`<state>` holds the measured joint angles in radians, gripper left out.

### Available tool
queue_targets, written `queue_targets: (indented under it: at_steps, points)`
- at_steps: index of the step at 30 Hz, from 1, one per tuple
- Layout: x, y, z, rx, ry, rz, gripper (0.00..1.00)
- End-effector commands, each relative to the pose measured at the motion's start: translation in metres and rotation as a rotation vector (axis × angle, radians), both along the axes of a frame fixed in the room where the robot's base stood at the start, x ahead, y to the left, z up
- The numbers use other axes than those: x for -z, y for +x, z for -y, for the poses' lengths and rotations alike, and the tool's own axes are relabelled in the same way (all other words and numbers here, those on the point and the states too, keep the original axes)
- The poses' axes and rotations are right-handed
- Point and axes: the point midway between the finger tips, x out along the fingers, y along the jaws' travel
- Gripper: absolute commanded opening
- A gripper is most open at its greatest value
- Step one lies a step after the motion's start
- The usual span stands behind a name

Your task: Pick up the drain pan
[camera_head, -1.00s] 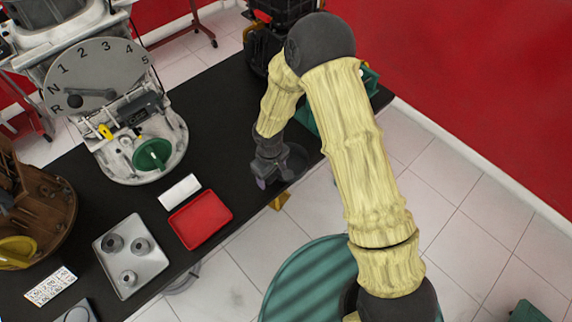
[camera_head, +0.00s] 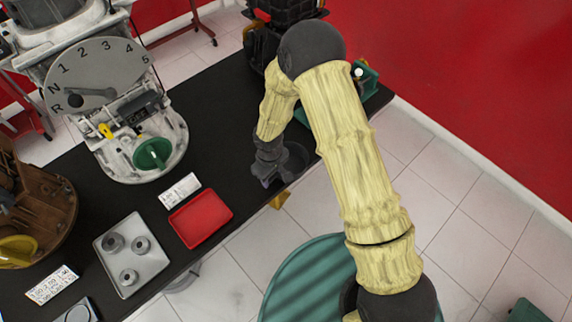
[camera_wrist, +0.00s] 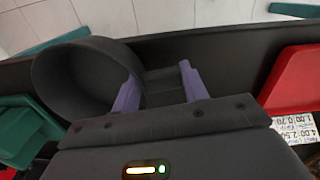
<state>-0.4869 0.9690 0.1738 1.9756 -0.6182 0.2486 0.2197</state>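A dark grey round pan, which looks like the drain pan (camera_head: 296,160), sits near the front edge of the black table. My arm partly hides it in the head view. In the wrist view the pan (camera_wrist: 75,78) is at the left, its open hollow showing. My gripper (camera_head: 266,178) is low over the table, just left of the pan. In the wrist view its two purple fingers (camera_wrist: 158,88) stand apart, the left one over or against the pan's near side. A dark piece shows between the fingers; I cannot tell whether it belongs to the pan.
A red tray (camera_head: 201,219), a white label card (camera_head: 180,191) and a grey tray with round parts (camera_head: 107,268) lie to the left. A gearbox trainer with a green funnel (camera_head: 153,153) stands behind them. A green object (camera_head: 367,82) is at the table's right end.

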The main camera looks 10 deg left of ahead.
Motion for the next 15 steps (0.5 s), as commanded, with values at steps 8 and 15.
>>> queue_targets:
  at_steps: [8,15]
  points:
    - [-0.001,0.000,0.000,0.000,0.001,0.001,0.06]
    - [-0.022,0.001,0.000,0.002,0.002,0.004,0.05]
